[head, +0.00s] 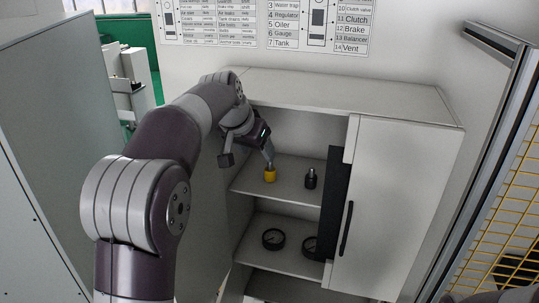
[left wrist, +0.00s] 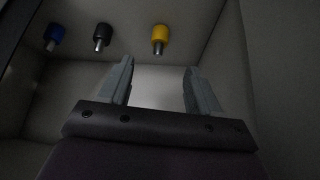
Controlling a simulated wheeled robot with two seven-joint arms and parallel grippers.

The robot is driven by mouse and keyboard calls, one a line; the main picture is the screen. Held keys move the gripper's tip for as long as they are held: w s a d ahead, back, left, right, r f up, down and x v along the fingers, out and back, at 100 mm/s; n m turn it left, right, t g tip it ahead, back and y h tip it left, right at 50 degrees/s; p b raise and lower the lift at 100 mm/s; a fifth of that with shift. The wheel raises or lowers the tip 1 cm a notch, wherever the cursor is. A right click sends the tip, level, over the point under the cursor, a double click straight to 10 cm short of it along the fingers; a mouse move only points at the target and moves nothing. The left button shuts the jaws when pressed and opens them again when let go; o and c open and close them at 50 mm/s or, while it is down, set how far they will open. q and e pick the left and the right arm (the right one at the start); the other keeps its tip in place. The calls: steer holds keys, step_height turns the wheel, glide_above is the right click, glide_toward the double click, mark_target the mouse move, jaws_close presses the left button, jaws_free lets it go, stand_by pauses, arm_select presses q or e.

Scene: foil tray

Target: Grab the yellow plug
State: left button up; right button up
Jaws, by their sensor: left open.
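The yellow plug (head: 270,174) stands on the upper shelf of the open cabinet, near its left side. In the left wrist view the yellow plug (left wrist: 160,38) with its metal stem is ahead of the fingers, roughly between their lines and apart from them. My left gripper (left wrist: 158,75) is open and empty. In the head view my left gripper (head: 248,160) reaches into the cabinet's left opening, and one fingertip appears close to the yellow plug. My right gripper is not in view.
A black plug (head: 311,179) stands right of the yellow one; a blue plug (left wrist: 54,38) shows in the left wrist view. Round gauges (head: 273,239) lie on the lower shelf. The cabinet's left wall and right door (head: 395,200) bound the opening.

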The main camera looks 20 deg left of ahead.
mark_target(269, 170)
arm_select(q)
steer(key=x, duration=0.2)
steer(key=b+x, duration=0.1)
steer(key=x, duration=0.1)
steer(key=shift+s+f, duration=0.1)
steer(key=shift+f, duration=0.25)
steer(key=p+x, duration=0.2)
steer(key=x, duration=0.1)
steer(key=p+x, duration=0.3)
steer(key=shift+w+d+r, duration=0.15)
steer(key=shift+w+r, duration=0.05)
steer(key=shift+w, duration=0.15)
steer(key=shift+w+f, duration=0.15)
steer(key=shift+f, duration=0.25)
steer(key=shift+w+f, duration=0.15)
steer(key=shift+f, duration=0.1)
steer(key=c, duration=1.1)
steer(key=shift+r, duration=0.1)
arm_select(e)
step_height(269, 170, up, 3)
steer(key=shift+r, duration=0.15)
